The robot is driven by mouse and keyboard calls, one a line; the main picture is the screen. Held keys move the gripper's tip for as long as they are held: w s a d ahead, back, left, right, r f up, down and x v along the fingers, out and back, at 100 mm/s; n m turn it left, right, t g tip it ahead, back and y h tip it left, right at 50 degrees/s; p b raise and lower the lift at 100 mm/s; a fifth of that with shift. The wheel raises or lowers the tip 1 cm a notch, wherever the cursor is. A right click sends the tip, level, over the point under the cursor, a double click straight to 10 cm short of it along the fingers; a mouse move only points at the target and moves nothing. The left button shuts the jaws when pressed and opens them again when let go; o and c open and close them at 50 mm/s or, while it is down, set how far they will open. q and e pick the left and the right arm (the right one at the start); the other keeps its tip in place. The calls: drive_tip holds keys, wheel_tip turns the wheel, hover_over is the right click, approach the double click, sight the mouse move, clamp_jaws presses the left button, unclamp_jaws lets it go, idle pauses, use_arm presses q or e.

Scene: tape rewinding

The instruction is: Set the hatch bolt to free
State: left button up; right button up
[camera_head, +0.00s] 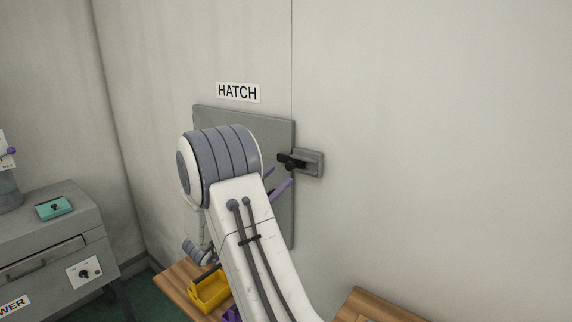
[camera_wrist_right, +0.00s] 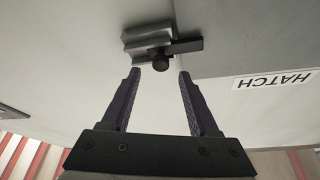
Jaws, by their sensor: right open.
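The grey hatch panel (camera_head: 277,135) is on the wall under a HATCH label (camera_head: 238,92). At its right edge is the hatch bolt (camera_head: 292,161), a black bar with a knob, on a grey mount (camera_head: 312,163). The bar lies roughly level and reaches over the hatch's edge. My right gripper (camera_head: 281,180) is open, its purple fingers just below and left of the bolt; my arm hides much of the hatch. In the right wrist view, upside down, the bolt's knob (camera_wrist_right: 160,63) shows just beyond and between the open fingertips (camera_wrist_right: 159,72), apart from them. My left gripper is not visible.
A grey cabinet (camera_head: 45,240) with a drawer, a dial and a teal box (camera_head: 54,207) stands at the left. A yellow bin (camera_head: 209,291) sits on a wooden surface (camera_head: 178,284) below the hatch. Another wooden top (camera_head: 375,303) is at the lower right. The wall right of the bolt is clear.

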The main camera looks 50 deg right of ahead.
sight(288, 167)
drive_tip(key=shift+p+x, duration=0.6)
drive_tip(key=shift+x, duration=1.65)
clamp_jaws()
